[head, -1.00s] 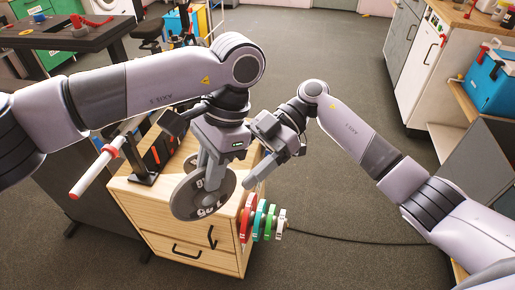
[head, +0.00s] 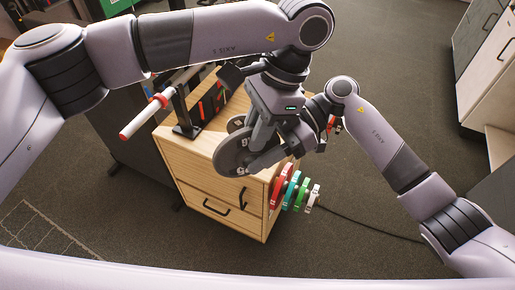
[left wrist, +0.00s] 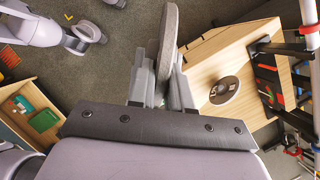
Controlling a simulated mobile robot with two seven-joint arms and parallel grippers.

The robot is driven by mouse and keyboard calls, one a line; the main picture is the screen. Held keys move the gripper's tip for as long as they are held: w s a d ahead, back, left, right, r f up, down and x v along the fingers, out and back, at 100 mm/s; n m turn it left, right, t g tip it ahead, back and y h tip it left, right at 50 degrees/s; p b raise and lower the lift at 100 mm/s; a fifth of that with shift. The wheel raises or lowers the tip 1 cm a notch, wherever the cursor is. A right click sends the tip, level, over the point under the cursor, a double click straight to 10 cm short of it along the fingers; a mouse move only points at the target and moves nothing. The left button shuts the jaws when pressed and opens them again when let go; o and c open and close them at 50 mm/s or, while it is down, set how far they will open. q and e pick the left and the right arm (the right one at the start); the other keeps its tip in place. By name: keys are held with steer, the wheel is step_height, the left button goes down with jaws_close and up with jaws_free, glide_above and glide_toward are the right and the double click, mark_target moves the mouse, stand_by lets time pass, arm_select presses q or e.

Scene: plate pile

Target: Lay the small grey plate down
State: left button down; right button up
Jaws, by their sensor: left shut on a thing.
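The grey plate (head: 232,157), a round disc, is held on edge by my left gripper (head: 258,140) above the wooden cabinet. In the left wrist view the plate (left wrist: 168,38) shows nearly edge-on between the fingers. A dark disc (left wrist: 225,90) with a pale label lies flat on the cabinet top; the held plate appears raised off the cabinet.
The wooden cabinet (head: 225,185) has a stand (head: 190,115) with a red-and-white bar (head: 145,117) at its left. Several coloured discs (head: 290,187) hang on a peg at its right side. Its front top edge is bare.

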arm_select(q)
steer(key=c, duration=1)
jaws_free()
steer(key=shift+r, duration=0.1)
